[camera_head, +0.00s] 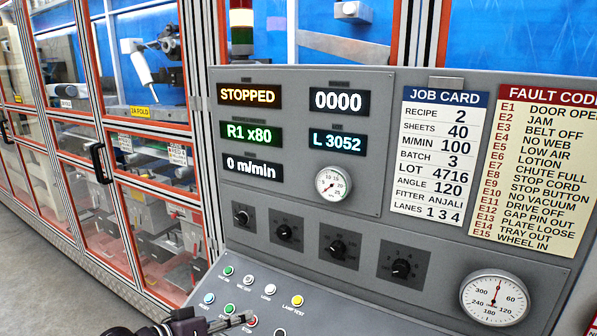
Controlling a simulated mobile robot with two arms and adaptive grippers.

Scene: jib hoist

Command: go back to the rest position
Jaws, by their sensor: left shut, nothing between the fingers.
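My left gripper (238,320) shows at the bottom edge, low over the front of the control panel (330,270). Its fingers are shut with nothing between them. The fingertips are close to the lower row of push buttons; I cannot tell whether they touch one. Most of my left arm is cut off by the frame. My right gripper is out of view.
The grey panel carries lit displays reading STOPPED and 0 m/min, several black knobs (337,248), dials (494,298), a job card (438,155) and a fault code list (545,170). Glazed machine doors (150,150) with orange frames stand at left. Grey floor (40,280) is clear at lower left.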

